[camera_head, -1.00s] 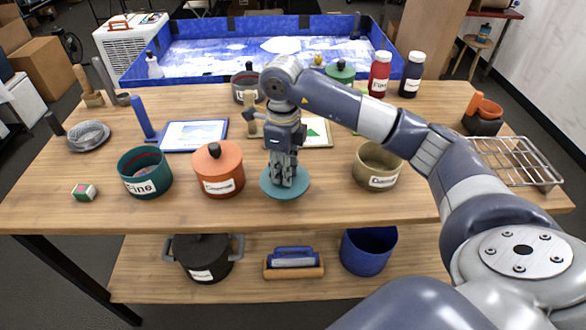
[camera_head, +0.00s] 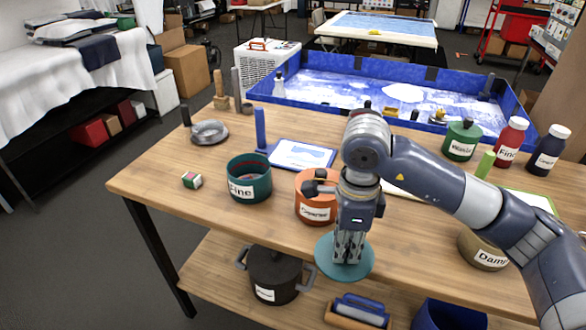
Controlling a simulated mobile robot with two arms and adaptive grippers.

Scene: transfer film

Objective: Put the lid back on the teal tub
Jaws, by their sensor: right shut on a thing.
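The teal tub (camera_head: 262,188) labelled "Fine" stands open on the table, left of the orange tub. The teal lid (camera_head: 326,263) is a flat disc held level below my right gripper (camera_head: 347,252), which is shut on it; the fingers cover its middle. The lid is to the right of and nearer than the teal tub, apart from it, by the table's front edge in the picture. My left gripper is not in view.
An orange tub (camera_head: 309,205) labelled "Coarse" stands between the lid and the teal tub. A small patterned block (camera_head: 192,180) lies left of the teal tub. The olive "Damp" tub (camera_head: 478,250) stands at right.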

